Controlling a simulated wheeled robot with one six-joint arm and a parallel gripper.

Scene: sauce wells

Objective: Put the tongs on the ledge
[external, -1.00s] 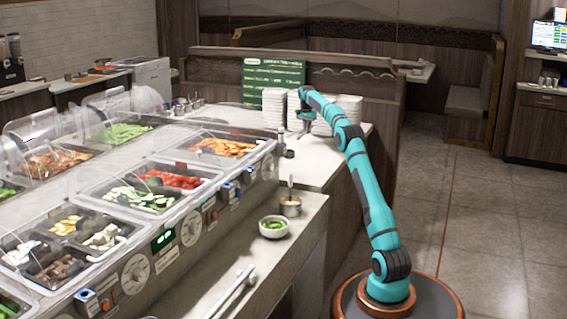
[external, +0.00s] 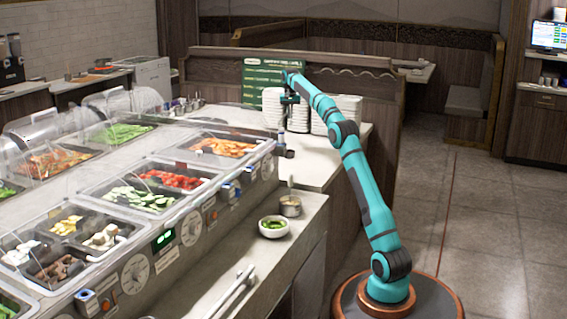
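A pair of silver tongs (external: 232,291) lies on the pale ledge (external: 190,296) along the front of the food counter, near the bottom of the external view. My gripper (external: 288,99) is far from it, at the back of the counter, in front of the stacks of white dishes. The gripper is small and dark here, and I cannot tell whether its fingers are open or shut. I see nothing clearly held in it. A small dark upright object (external: 281,142) stands on the counter below it.
A white bowl of green food (external: 273,227) and a small metal pot (external: 290,206) stand farther along the ledge. White dish stacks (external: 348,110) and a green menu board (external: 262,80) stand behind. Food wells (external: 140,199) under clear guards fill the left.

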